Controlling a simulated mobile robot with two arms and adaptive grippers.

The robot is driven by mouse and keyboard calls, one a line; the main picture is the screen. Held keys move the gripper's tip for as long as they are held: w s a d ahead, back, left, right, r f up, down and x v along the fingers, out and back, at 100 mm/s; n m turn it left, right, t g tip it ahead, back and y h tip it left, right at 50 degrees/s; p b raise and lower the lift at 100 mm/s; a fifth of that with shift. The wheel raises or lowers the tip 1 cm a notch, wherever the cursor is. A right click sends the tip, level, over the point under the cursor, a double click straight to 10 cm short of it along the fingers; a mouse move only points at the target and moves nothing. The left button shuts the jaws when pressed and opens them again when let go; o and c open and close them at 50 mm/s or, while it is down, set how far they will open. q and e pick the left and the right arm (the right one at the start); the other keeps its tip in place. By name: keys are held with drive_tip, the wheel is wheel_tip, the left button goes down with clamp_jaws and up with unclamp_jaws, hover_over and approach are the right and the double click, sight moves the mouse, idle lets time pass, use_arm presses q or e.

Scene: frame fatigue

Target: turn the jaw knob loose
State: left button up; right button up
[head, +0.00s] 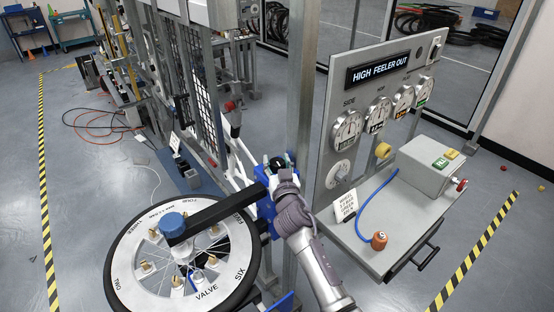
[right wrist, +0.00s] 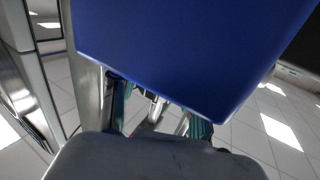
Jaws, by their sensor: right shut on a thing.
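My right arm comes in from the bottom of the head view. Its gripper (head: 279,165) is at the blue clamp (head: 266,211) on the stand beside the wheel. The gripper is shut on what seems to be the jaw knob, which is mostly hidden by the fingers and wrist. In the right wrist view a large blue block (right wrist: 190,45) fills the top and covers much of the space between the teal-edged fingers (right wrist: 158,115). Only a small pale and dark part shows between them. My left gripper is not in view.
A spoked wheel (head: 126,270) with a blue cap (head: 172,224) and a black bar (head: 213,213) stands left of the clamp. A grey post (head: 300,90) rises just behind. To the right are a gauge panel (head: 345,90) and a shelf (head: 385,240) with a blue hose (head: 364,212).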

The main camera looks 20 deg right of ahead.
drive_tip(key=n+y+p, duration=0.2)
drive_tip(key=y, duration=0.1)
drive_tip(key=shift+d+r+p, duration=0.15)
drive_tip(key=shift+r+p, duration=0.05)
drive_tip(key=shift+p, duration=0.2)
drive_tip(key=shift+f+n+y, duration=0.1)
drive_tip(key=shift+n+y, duration=0.5)
drive_tip(key=shift+y, duration=0.3)
drive_tip(key=n+g+y, duration=0.1)
drive_tip(key=n+y, duration=0.2)
drive_tip(key=y, duration=0.1)
drive_tip(key=shift+f+y, duration=0.15)
drive_tip(key=shift+y, duration=0.25)
drive_tip(key=shift+n+g+y, duration=1)
drive_tip(key=shift+n+y, duration=0.1)
drive_tip(key=shift+y, duration=0.4)
drive_tip(key=o, duration=0.9)
drive_tip(key=shift+a, duration=0.2)
